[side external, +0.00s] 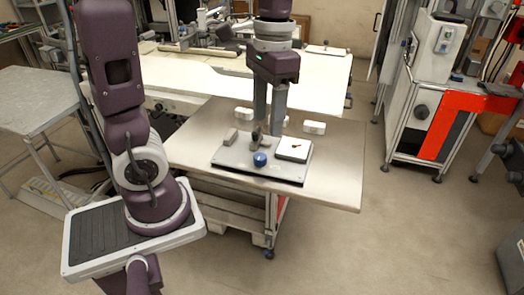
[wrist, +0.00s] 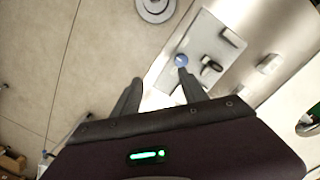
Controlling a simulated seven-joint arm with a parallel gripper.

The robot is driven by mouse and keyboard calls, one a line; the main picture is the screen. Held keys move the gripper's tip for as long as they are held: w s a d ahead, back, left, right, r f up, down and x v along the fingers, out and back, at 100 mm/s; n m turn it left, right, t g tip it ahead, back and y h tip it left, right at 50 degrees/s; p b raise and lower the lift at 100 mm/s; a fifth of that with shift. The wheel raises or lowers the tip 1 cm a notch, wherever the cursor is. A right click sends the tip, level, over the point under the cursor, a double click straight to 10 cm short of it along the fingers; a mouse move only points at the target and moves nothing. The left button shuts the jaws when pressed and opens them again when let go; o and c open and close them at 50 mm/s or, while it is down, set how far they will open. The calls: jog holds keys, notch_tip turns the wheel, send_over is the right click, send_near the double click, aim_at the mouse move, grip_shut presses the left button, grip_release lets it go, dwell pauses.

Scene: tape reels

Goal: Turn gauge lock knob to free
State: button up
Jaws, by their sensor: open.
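In the wrist view the blue knob (wrist: 181,60) shows just beyond the tip of the right finger. A white square panel with a small dark pointer (side external: 294,149) lies on the plate to the right of the knob; I cannot read its marks. My gripper (side external: 267,134) points down over the back of the plate, with its two fingers apart and nothing between them. The fingers also show apart in the wrist view (wrist: 159,76). I cannot tell its exact height.
A small dark upright part (side external: 256,138) stands on the plate close to my fingers. The steel table (side external: 338,165) is bare at the right.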

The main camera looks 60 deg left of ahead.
aim_at(260, 156)
jog(key=a+f+g, duration=0.1)
jog(key=f, duration=0.3)
jog(key=a+f+g, duration=0.1)
jog(key=a+f, duration=0.1)
jog(key=f, duration=0.2)
jog(key=w+a+f+g, duration=0.1)
jog(key=f, duration=0.4)
jog(key=shift+a+g, duration=0.35)
jog(key=shift+g, duration=0.05)
grip_shut()
